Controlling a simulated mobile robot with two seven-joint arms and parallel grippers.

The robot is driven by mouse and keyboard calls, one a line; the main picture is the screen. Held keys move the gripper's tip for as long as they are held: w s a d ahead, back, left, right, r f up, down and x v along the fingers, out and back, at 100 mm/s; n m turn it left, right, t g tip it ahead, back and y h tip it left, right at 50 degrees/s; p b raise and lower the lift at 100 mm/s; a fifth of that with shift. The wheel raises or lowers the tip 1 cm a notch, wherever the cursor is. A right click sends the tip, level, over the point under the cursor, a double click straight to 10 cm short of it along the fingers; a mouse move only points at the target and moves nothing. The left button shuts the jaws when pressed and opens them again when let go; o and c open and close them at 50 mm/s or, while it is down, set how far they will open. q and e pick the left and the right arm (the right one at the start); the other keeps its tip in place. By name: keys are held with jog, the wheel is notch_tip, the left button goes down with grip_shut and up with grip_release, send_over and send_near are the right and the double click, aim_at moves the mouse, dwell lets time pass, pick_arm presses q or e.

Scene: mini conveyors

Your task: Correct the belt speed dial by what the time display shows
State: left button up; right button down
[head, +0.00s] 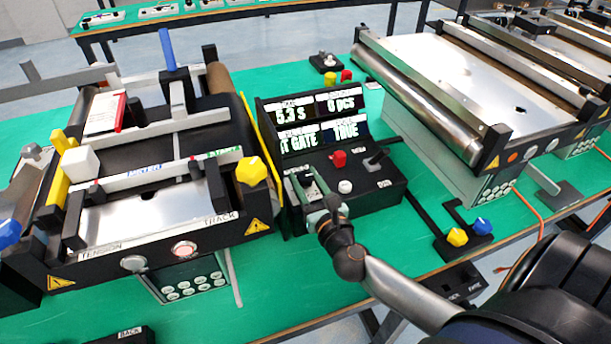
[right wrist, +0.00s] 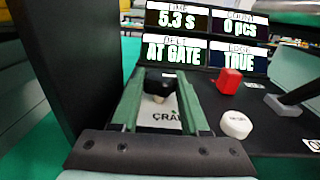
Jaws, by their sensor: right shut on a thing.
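The black control box (head: 378,192) stands on the green table with a lit display (head: 318,118). The display also shows in the right wrist view (right wrist: 205,38): its time field reads 5.3 s, its count 0 pcs, and the lower fields AT GATE and TRUE. My right gripper (head: 308,185) points down onto the left part of the box top. Its green fingers are shut on a small dark knob, which I take for the speed dial (right wrist: 158,91). A white label partly reading "CRA" lies beside it. The dial's pointer is hidden. My left gripper is not in view.
A red button (head: 339,158), a white button (head: 345,186) and a lever (head: 376,158) sit close right of the gripper. A belt unit (head: 150,200) with a yellow knob stands left, and a larger conveyor (head: 450,80) stands behind right.

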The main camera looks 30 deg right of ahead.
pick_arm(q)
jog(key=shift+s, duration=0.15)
pick_arm(e)
jog(key=shift+n+y, duration=1.1)
jog(key=shift+y, duration=0.6)
jog(key=shift+c, duration=2)
grip_release()
pick_arm(q)
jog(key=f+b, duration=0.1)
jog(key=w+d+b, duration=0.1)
jog(key=b, duration=0.1)
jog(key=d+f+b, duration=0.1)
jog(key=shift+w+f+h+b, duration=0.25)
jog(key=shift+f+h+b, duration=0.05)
pick_arm(e)
jog(key=s, duration=1.2)
jog(key=shift+s, duration=0.25)
